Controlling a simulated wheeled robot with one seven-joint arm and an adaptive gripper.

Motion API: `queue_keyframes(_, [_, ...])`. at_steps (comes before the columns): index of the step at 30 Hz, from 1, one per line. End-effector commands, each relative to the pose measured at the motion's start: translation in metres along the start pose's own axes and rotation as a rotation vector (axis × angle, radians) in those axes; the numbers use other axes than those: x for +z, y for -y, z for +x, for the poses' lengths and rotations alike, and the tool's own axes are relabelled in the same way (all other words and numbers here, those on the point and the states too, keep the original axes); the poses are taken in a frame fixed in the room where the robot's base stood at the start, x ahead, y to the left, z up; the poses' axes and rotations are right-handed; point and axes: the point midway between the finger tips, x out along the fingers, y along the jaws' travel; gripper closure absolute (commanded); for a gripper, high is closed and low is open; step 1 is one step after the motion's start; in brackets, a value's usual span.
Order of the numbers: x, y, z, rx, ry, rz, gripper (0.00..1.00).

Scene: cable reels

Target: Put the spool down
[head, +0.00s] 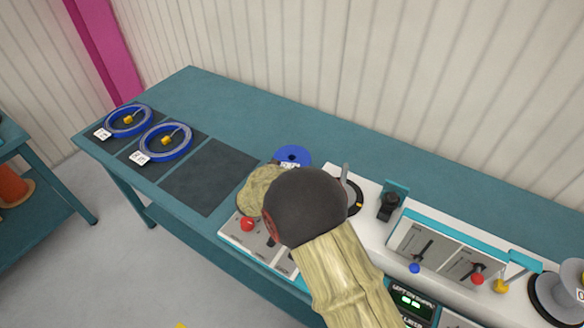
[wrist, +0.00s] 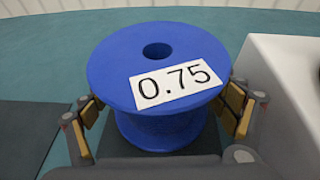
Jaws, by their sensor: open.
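A blue spool (wrist: 157,52) with a white label reading 0.75 stands upright on the teal bench between the fingers of my gripper (wrist: 160,118) in the wrist view. The fingers are open, one on each side of the spool. In the head view the top of the spool (head: 292,154) shows just behind my arm, which hides my gripper there.
Two blue cable rings (head: 176,137) (head: 140,113) lie on dark mats at the bench's left. An empty dark mat (head: 207,176) lies left of my arm. A white machine (head: 375,217) with levers and knobs fills the right. The bench (head: 190,90) is clear behind the mats.

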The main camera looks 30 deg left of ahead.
Motion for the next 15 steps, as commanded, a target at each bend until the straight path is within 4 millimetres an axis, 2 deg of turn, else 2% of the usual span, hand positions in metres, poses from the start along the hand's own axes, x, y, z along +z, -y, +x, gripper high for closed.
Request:
queue_keyframes(5, [0.004,-0.001,-0.021,0.002,0.0,0.0,0.14])
queue_keyframes(15, [0.004,-0.001,-0.089,0.003,0.0,-0.001,0.14])
